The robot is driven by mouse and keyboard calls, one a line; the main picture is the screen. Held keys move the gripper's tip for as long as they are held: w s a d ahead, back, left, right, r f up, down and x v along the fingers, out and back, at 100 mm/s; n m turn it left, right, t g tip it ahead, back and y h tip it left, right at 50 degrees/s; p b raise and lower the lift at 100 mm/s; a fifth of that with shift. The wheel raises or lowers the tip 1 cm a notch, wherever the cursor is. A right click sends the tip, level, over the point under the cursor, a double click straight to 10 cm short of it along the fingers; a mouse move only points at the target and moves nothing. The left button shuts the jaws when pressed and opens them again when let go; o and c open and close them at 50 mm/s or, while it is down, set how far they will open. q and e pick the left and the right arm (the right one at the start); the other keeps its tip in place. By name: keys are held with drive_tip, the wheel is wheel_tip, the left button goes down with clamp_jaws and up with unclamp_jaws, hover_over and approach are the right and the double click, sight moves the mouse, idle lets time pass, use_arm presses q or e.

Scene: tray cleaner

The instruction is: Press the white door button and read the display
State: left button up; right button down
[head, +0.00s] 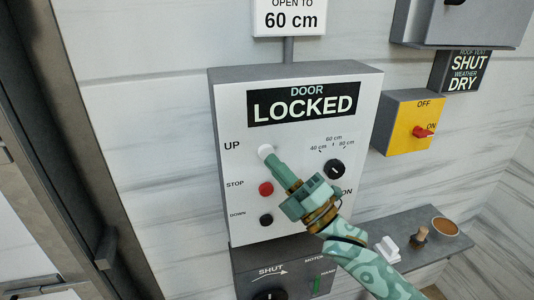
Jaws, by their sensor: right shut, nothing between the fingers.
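The door control box (232,110) is a white panel on the wall. Its black display (303,103) reads "DOOR LOCKED". A white button (265,150) sits beside the word "UP" on the panel's left side. Below it are a red button (265,188) labelled STOP and a black button (266,220) labelled DOWN. My green right gripper (274,162) is shut and empty. Its tip is at the lower right edge of the white button; I cannot tell whether it touches. The arm covers part of the panel's lower right. My left gripper is not in view.
A black dial (335,169) marked 40, 60 and 80 cm is right of my gripper. A yellow box (398,132) with a red switch (423,132) is further right. A shelf (395,228) holds small items at lower right. A sign (288,17) above reads "OPEN TO 60 cm".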

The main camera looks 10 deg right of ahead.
drive_tip(key=shift+w, duration=0.1)
drive_tip(key=shift+w, duration=0.35)
drive_tip(key=shift+w, duration=0.45)
idle(0.9)
drive_tip(key=shift+s, duration=0.9)
drive_tip(key=s+p, duration=0.1)
drive_tip(key=s, duration=0.4)
drive_tip(key=shift+d+p, duration=0.1)
drive_tip(key=shift+p, duration=0.2)
